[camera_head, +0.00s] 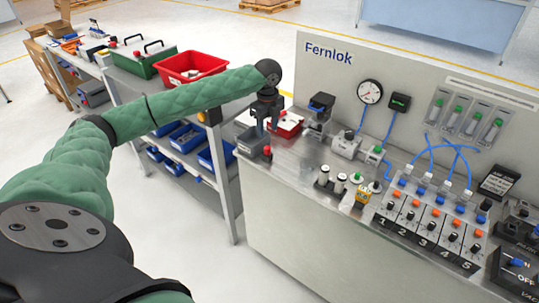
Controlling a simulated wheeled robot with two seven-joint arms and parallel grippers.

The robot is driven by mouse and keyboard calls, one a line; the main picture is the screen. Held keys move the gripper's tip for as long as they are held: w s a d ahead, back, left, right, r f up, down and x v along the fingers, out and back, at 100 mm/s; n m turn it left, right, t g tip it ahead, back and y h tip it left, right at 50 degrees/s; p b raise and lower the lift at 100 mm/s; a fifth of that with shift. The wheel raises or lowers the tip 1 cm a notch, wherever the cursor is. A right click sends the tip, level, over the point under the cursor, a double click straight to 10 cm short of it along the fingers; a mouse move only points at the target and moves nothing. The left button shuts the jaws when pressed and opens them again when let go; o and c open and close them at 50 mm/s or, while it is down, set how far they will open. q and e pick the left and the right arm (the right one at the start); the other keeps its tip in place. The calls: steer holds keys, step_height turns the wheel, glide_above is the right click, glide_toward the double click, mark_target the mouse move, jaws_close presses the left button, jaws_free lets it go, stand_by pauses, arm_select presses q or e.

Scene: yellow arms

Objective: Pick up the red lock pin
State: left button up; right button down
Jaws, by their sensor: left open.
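A small red piece (267,151) stands at the right edge of a grey bin (248,143) at the left end of the steel workbench; it may be the red lock pin, but it is too small to be sure. My left gripper (267,129) points down just above and behind it, open, with nothing seen between its fingers. The gap between the fingertips and the red piece is hard to judge. My right gripper is out of view.
A red tray (287,127) sits right of my left gripper. A black-topped fixture (321,105), gauge (370,92), black-capped parts (323,176) and a numbered valve panel (425,225) lie further right. A shelf with blue bins (188,137) stands left.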

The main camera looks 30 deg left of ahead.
mark_target(267, 147)
arm_select(q)
steer(key=shift+n, duration=0.3)
steer(key=shift+a+f+n, duration=0.15)
steer(key=shift+a+n, duration=0.15)
steer(key=shift+n, duration=0.3)
steer(key=shift+d, duration=0.1)
steer(key=shift+d+f, duration=0.15)
steer(key=shift+f, duration=0.1)
steer(key=shift+a+f+p, duration=0.2)
steer(key=shift+f+p, duration=0.3)
steer(key=shift+f, duration=0.55)
steer(key=shift+d+f+p, duration=0.15)
steer(key=shift+f+p, duration=1.15)
steer(key=shift+f, duration=1.25)
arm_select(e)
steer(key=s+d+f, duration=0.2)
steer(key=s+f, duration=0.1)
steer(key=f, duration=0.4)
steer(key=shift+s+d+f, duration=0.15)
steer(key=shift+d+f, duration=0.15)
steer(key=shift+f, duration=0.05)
arm_select(q)
steer(key=shift+c, duration=0.3)
jaws_close()
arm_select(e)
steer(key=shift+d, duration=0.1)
